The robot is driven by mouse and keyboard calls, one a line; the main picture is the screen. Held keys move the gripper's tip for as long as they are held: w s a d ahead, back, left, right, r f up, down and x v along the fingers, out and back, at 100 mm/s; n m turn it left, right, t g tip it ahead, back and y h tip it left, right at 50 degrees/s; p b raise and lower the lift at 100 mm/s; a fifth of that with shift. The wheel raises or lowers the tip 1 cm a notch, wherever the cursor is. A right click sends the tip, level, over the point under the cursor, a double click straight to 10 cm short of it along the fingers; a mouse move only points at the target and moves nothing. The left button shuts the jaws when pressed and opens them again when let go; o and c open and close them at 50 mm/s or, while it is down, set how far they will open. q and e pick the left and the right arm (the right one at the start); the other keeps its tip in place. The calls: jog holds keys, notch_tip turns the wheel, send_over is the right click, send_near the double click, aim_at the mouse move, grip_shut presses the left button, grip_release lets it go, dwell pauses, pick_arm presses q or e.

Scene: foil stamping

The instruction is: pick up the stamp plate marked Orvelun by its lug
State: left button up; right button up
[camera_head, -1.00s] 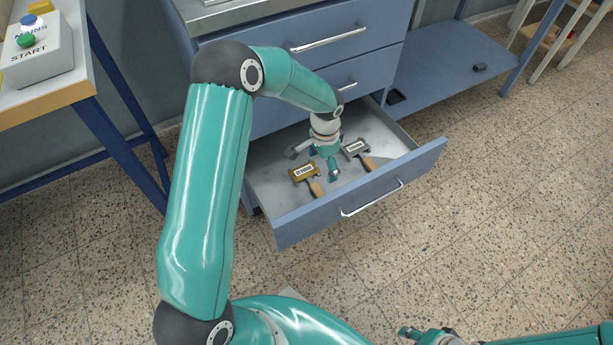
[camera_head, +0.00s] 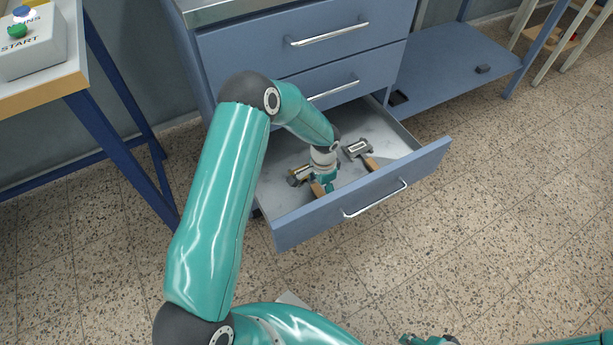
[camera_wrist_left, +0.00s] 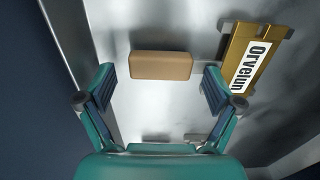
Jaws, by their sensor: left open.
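The brass stamp plate marked Orvelun (camera_wrist_left: 250,58) lies in the open drawer, at the right of the left wrist view. In the head view this plate (camera_head: 298,177) is partly covered by my left wrist. Its wooden lug (camera_wrist_left: 160,65) shows between and slightly beyond the fingertips of my open left gripper (camera_wrist_left: 159,88), with a gap on each side. In the head view my left gripper (camera_head: 328,184) is low in the drawer, beside the lug (camera_head: 317,190). My right gripper (camera_head: 428,340) is cut off at the bottom edge.
A silver plate with a wooden handle (camera_head: 370,163) lies right of my left gripper. The drawer's front wall (camera_head: 360,200) is close by in front. Closed drawers (camera_head: 300,45) stand above at the back. A table with a START button box (camera_head: 35,45) is at the left.

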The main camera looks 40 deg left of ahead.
pick_arm(q)
jog(key=c, duration=0.8)
jog(key=shift+s+d, duration=0.1)
jog(key=c, duration=0.8)
